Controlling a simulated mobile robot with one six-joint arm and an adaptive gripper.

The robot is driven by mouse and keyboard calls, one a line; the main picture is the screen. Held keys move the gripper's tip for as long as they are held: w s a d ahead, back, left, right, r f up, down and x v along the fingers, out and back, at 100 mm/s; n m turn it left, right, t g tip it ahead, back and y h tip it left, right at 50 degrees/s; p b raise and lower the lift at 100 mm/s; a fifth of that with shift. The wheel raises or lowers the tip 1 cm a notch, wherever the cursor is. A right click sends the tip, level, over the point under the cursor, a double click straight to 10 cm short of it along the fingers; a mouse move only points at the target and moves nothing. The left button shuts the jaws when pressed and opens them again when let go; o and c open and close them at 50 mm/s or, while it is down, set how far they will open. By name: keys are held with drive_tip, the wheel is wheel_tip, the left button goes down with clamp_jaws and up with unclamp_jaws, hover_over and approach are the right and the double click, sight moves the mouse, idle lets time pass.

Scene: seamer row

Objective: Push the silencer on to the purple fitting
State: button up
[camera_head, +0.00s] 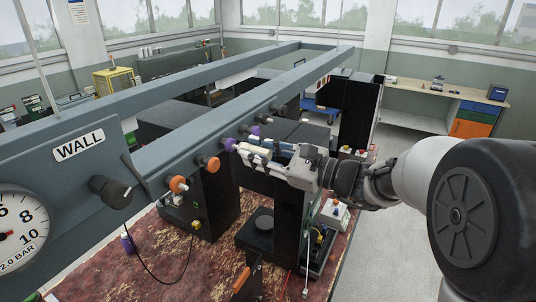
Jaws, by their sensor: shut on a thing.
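My gripper (256,154) reaches in from the right and is shut on the silencer (250,148), a small pale piece between the fingers. The fingers hide much of it. Its left end is right at the purple fitting (229,144) on the side of the grey rail. I cannot tell whether the two touch or how far one sits over the other. A second purple fitting (254,130) shows on the rail just beyond my fingers.
The grey rail (130,135) runs from near left to far middle. Orange fittings (212,163) and a black knob (112,192) stick out of it, near a pressure gauge (18,236). Dark machines (209,200) stand below, on a worn red surface (160,275).

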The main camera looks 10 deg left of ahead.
drive_tip(key=shift+w+a, duration=0.2)
drive_tip(key=shift+a, duration=0.4)
drive_tip(key=shift+b, duration=0.45)
idle(1.7)
drive_tip(key=shift+w+a, duration=0.15)
drive_tip(key=shift+a, duration=0.2)
idle(0.4)
drive_tip(key=o, duration=1.1)
drive_tip(key=v, duration=1.2)
